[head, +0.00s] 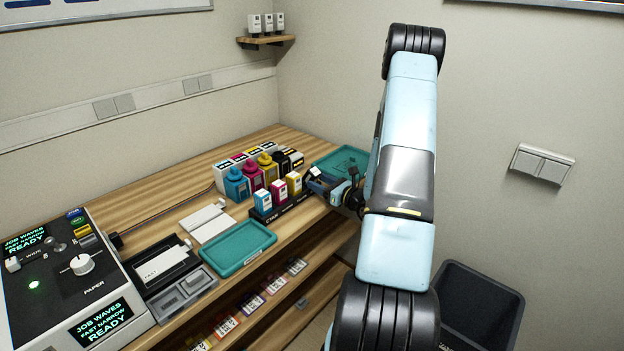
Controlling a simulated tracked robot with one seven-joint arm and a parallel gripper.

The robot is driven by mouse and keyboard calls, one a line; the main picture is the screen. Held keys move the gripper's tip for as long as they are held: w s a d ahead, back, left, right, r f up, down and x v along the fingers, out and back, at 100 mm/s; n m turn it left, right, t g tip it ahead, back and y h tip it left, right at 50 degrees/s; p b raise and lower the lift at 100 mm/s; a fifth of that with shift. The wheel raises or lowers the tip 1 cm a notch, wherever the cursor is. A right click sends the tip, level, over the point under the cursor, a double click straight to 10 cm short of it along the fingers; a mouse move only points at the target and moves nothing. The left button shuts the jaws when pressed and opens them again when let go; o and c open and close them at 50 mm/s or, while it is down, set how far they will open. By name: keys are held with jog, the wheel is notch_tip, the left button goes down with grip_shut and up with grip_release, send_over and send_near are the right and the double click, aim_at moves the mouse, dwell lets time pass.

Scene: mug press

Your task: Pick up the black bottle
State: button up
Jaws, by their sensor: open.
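The black bottle (284,163) stands at the right end of a row of bottles on the wooden counter, partly hidden by its neighbours. Beside it to the left stand a yellow bottle (268,170), a magenta bottle (253,178) and a blue bottle (236,186). My gripper (313,181) is open, to the right of the row and in front of the black bottle, apart from it. It looks small and is partly covered by my arm, and I see nothing between its fingers.
A rack of blue, magenta and yellow cartridges (278,192) stands close left of my gripper. A teal tray (343,160) lies behind it, another (238,247) at the front. Boxes (222,173) stand behind the bottles. A dark bin (478,305) is right of the counter.

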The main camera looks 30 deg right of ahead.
aim_at(315, 181)
jog(key=x, duration=0.4)
jog(key=shift+w+a+f, duration=0.2)
jog(key=shift+w+a, duration=0.1)
jog(key=shift+w, duration=0.05)
jog(key=shift+c, duration=0.5)
jog(key=shift+r, duration=0.1)
jog(key=c, duration=0.8)
